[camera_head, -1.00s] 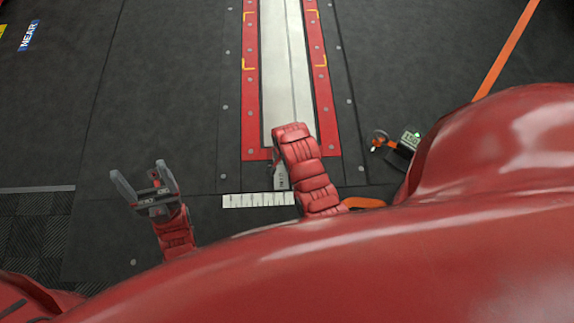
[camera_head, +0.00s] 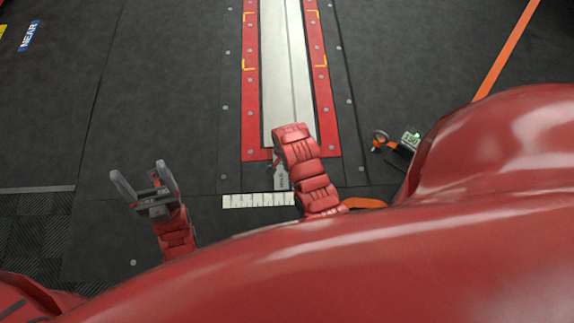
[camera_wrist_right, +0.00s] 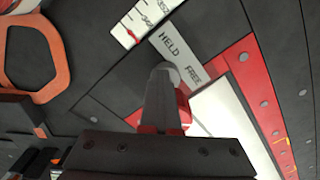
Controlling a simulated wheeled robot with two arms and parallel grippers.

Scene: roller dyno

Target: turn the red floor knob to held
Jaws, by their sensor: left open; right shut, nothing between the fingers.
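The red floor knob (camera_wrist_right: 184,104) shows in the right wrist view only as a red part behind my right gripper, which hides most of it. A grey plate (camera_wrist_right: 178,55) lettered HELD and FREE lies on the floor at the fingertips. The plate also shows in the head view (camera_head: 281,180), beside my right arm. My right gripper (camera_wrist_right: 168,76) is shut over the knob and plate area, with nothing between its fingers; I cannot tell whether it touches the knob. The knob's setting is hidden. My left gripper (camera_head: 144,179) is open and empty at the lower left, away from the plate.
A red-edged pale strip (camera_head: 287,75) runs away from the plate. A white scale (camera_head: 258,200) lies near it, also seen in the right wrist view (camera_wrist_right: 140,22). The left floor is clear.

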